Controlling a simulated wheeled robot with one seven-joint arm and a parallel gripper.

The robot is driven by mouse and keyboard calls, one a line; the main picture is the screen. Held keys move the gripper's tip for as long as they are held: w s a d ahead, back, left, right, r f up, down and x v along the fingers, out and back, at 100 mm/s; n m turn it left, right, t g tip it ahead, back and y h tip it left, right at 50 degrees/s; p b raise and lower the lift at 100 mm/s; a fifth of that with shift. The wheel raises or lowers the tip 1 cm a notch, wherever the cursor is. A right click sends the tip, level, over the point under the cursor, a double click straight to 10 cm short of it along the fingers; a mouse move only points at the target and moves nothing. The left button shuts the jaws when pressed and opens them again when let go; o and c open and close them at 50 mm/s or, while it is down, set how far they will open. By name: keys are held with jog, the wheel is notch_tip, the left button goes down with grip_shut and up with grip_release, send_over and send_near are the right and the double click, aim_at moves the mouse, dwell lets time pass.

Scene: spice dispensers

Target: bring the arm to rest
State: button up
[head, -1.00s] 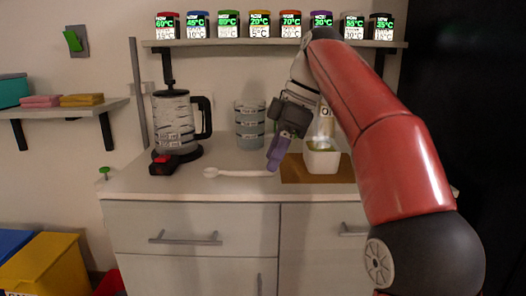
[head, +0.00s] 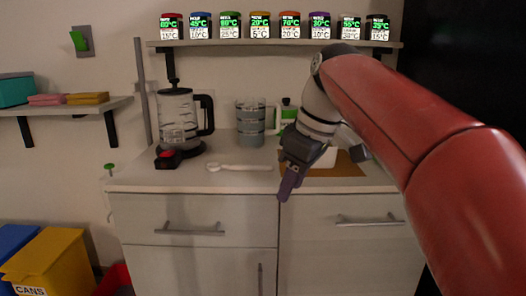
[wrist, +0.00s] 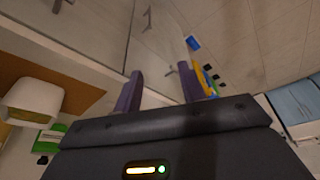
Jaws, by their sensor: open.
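My gripper (head: 287,188) hangs in front of the counter's front edge in the head view, fingers pointing down. In the wrist view the two purple fingers of my gripper (wrist: 162,90) stand apart with nothing between them. My red arm (head: 410,120) reaches in from the right. A white container (head: 326,158) stands on a brown board (head: 345,169) behind my gripper and is partly hidden by it. The container (wrist: 32,103) also shows at the left of the wrist view.
A white spoon (head: 240,167) lies on the counter left of my gripper. Several spice dispensers (head: 260,26) line the shelf (head: 225,42). A yellow bin (head: 55,262) is at lower left. Drawer fronts are below.

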jog(key=s+d+f+m+t+h, duration=0.1)
jog(key=s+d+f+m, duration=0.4)
jog(key=s+f, duration=0.3)
jog(key=s+d+f+m+t+h, duration=0.2)
jog(key=s+d+f+m, duration=0.3)
jog(key=s+f, duration=0.4)
notch_tip(320, 180, down, 4)
jog(key=shift+s+r+m+t, duration=0.2)
jog(key=shift+m+t, duration=0.1)
jog(key=shift+m, duration=0.6)
